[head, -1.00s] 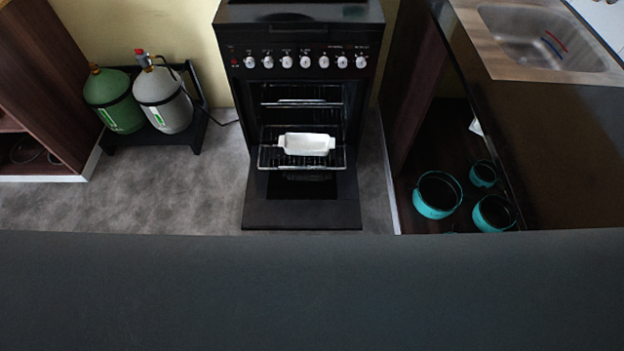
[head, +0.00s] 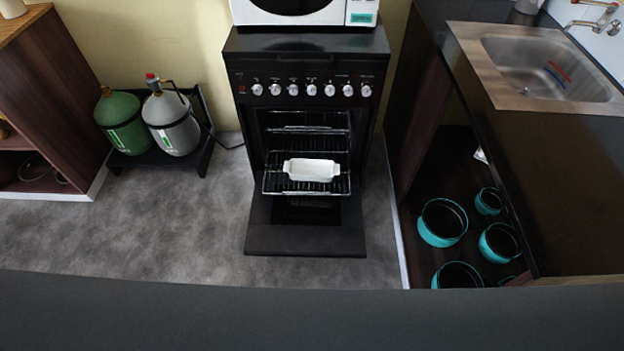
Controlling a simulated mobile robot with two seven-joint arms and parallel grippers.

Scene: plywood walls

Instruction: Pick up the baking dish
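The white rectangular baking dish (head: 312,170) sits on a wire oven rack (head: 275,185) that is pulled partly out of the black oven (head: 306,125). The oven door (head: 305,240) is folded down open below the rack. The dish has small handles at its left and right ends. Neither of my grippers shows in the head view, and nothing touches the dish.
A white microwave (head: 290,12) stands on the stove top. Green (head: 122,122) and grey (head: 172,122) gas cylinders stand on a black stand at left. Teal pots (head: 442,222) stand in the open cabinet under the sink counter (head: 575,140). Grey floor (head: 150,225) before the oven is clear.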

